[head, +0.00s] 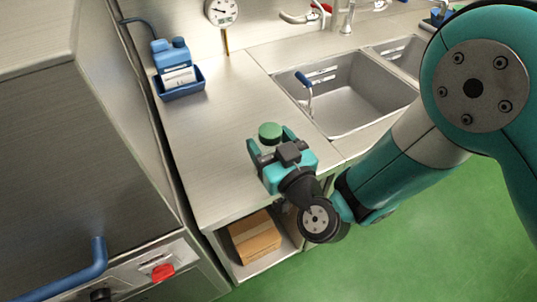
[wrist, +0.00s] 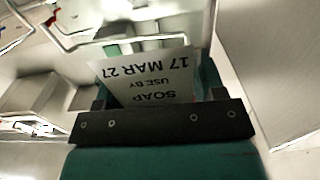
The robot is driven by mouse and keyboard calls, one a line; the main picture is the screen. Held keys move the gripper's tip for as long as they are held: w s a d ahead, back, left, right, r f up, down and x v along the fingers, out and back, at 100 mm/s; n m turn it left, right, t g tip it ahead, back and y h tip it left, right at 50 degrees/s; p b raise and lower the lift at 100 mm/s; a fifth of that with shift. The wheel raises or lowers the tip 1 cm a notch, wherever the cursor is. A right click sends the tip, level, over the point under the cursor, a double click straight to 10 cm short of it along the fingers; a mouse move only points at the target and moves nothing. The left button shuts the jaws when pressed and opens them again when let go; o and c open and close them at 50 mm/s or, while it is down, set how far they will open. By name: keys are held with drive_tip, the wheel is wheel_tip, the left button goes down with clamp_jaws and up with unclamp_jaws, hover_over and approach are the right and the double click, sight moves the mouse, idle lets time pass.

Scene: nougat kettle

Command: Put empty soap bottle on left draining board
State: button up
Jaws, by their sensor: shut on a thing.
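My gripper (head: 271,146) is above the front part of the left draining board (head: 200,150), the bare steel top left of the sink. It is shut on the soap bottle, whose green cap (head: 270,131) shows between the fingers in the head view. Most of the bottle's body is hidden there by the gripper. In the wrist view the bottle's pale label (wrist: 150,78) reads upside down "SOAP, USE BY 17 MAR 27". I cannot tell whether its base touches the board.
The sink basin (head: 350,95) with a blue-handled brush (head: 305,84) lies to the right. A cardboard box (head: 254,238) sits on the shelf below. The board around the gripper is clear.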

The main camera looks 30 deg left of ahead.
drive_tip(key=shift+r, duration=0.1)
wheel_tip(320, 180, up, 21)
drive_tip(key=a+p, duration=0.2)
drive_tip(key=p, duration=2.2)
drive_tip(key=f+b, duration=0.3)
drive_tip(key=f, duration=0.2)
drive_tip(key=f+b, duration=0.3)
drive_tip(key=f, duration=0.2)
drive_tip(key=w+f+b, duration=0.1)
drive_tip(key=f+b, duration=0.2)
drive_tip(key=f, duration=0.3)
drive_tip(key=shift+f+b, duration=0.1)
drive_tip(key=shift+b, duration=0.2)
wheel_tip(320, 180, down, 5)
drive_tip(key=b, duration=0.3)
drive_tip(key=shift+w+b, duration=0.1)
drive_tip(key=shift+b, duration=0.2)
drive_tip(key=o, duration=1)
